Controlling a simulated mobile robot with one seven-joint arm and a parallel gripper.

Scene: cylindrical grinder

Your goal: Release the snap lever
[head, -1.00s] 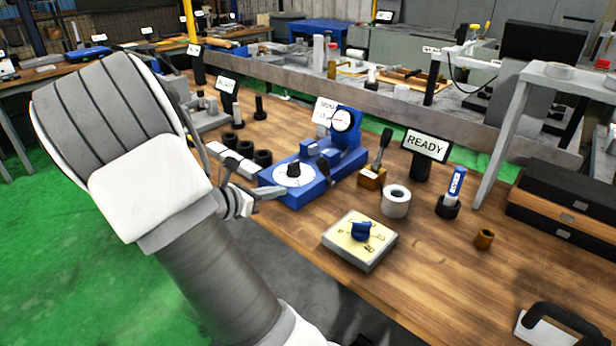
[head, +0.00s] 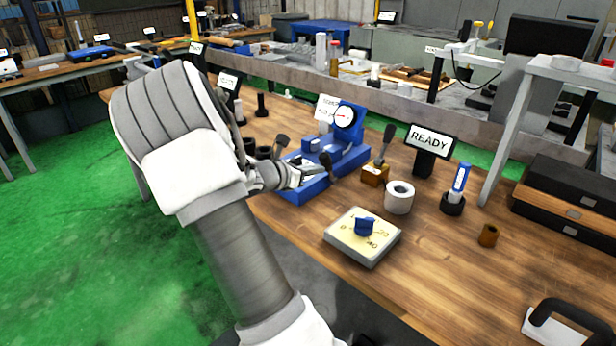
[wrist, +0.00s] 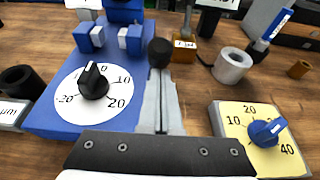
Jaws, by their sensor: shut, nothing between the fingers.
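The blue gauge fixture (head: 305,187) stands on the wooden bench, with a dial indicator on its post and a white graduated dial with a black knob (wrist: 94,82) on its base. A short lever with a dark rounded end (head: 326,160) stands at its right side; this end (wrist: 159,52) shows just beyond my fingertips in the wrist view. A separate brown block (head: 374,174) carries an upright dark-handled lever (head: 386,138) behind it. My gripper (head: 318,170) is shut and empty beside the short lever; I cannot tell whether they touch.
A cream dial box (head: 362,250) with a blue knob sits in front right. A white ring (head: 399,197), a blue-labelled tool in a dark holder (head: 452,204) and a brown bushing (head: 488,235) stand to the right. A READY sign (head: 429,142) stands behind.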

